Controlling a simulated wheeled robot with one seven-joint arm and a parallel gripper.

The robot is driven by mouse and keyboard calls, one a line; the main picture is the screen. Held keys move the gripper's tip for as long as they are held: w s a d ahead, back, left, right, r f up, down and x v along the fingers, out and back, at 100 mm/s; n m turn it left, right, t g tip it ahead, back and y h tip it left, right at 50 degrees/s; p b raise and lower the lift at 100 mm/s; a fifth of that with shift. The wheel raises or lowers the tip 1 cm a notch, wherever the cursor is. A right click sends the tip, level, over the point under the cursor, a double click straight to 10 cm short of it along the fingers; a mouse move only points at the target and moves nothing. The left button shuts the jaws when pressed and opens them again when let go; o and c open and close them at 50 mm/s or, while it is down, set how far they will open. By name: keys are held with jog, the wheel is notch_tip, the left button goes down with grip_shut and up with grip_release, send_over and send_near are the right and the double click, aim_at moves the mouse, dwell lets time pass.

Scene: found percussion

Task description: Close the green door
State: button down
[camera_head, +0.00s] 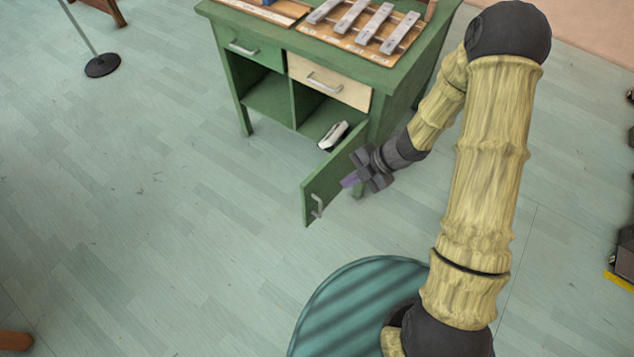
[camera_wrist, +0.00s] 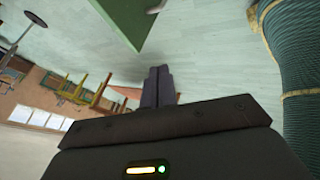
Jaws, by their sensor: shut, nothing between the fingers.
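The green door (camera_head: 327,190) is on the right compartment of the green cabinet (camera_head: 385,90) and stands wide open, swung out toward me. It has a silver handle (camera_head: 317,206) near its free edge. My gripper (camera_head: 350,181) is shut and empty, close to the door on its right side. I cannot tell whether the fingers touch it. In the wrist view my shut fingers (camera_wrist: 158,88) point toward a green panel (camera_wrist: 128,22), likely the door, with a gap visible between them.
A white object (camera_head: 334,136) lies in the open right compartment. A cream drawer (camera_head: 328,82) and a green drawer (camera_head: 252,48) sit above, both shut. Metal bars (camera_head: 365,20) rest on top. A stand base (camera_head: 102,65) is at upper left. The floor left of the door is clear.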

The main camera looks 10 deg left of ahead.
jog(key=shift+s+a+f, duration=0.1)
jog(key=b, duration=0.4)
send_near(305, 192)
notch_tip(305, 192, down, 4)
jog(key=s+a, duration=0.1)
jog(key=a, duration=0.1)
jog(key=shift+w+a, duration=0.15)
jog(key=shift+a, duration=0.25)
jog(key=shift+a, duration=0.1)
